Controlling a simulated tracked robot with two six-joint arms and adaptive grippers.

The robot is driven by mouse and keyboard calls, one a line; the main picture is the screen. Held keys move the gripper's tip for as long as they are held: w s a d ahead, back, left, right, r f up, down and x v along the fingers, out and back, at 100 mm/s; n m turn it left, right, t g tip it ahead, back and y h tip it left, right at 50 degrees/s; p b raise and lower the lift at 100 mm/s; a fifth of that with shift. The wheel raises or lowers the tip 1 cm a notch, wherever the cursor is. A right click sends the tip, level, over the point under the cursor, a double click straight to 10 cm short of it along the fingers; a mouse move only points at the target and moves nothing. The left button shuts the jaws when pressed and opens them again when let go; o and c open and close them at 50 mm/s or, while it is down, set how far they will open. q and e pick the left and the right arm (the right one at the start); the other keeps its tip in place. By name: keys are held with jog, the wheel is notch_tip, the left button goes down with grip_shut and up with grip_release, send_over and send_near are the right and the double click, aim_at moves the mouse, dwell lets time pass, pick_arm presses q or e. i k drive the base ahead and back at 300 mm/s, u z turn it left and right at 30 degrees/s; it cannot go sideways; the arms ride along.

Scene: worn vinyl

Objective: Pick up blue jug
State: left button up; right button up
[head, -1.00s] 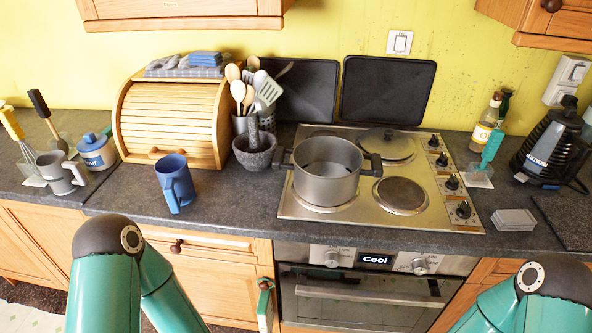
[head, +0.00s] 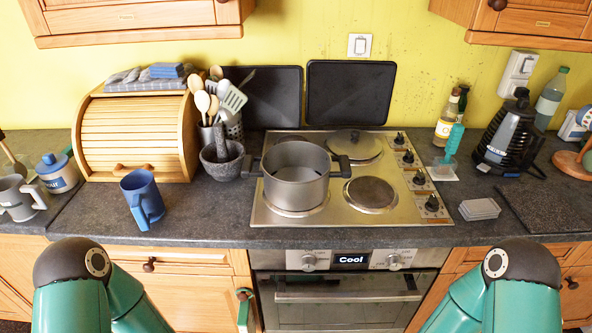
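The blue jug (head: 141,196) stands upright on the dark countertop, left of the stove and in front of the wooden bread bin. Its handle points toward the front of the counter. My two green arms show at the bottom left and bottom right of the head view. Neither gripper is in view, and nothing of mine shows touching the jug.
A grey pot (head: 296,177) sits on the stove (head: 330,212). A mortar (head: 222,163) and a wooden bread bin (head: 137,136) stand behind the jug. A grey mug (head: 17,200) and a lidded blue-and-white pot (head: 57,175) are to its left. Counter around the jug is clear.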

aim_at(143, 203)
jog(key=u, duration=0.9)
jog(key=i, duration=0.15)
jog(key=z, duration=2.8)
jog(key=k, duration=1.45)
jog(key=u, duration=2.95)
jog(key=k, duration=0.1)
jog(key=z, duration=1.45)
jog(key=i, duration=0.1)
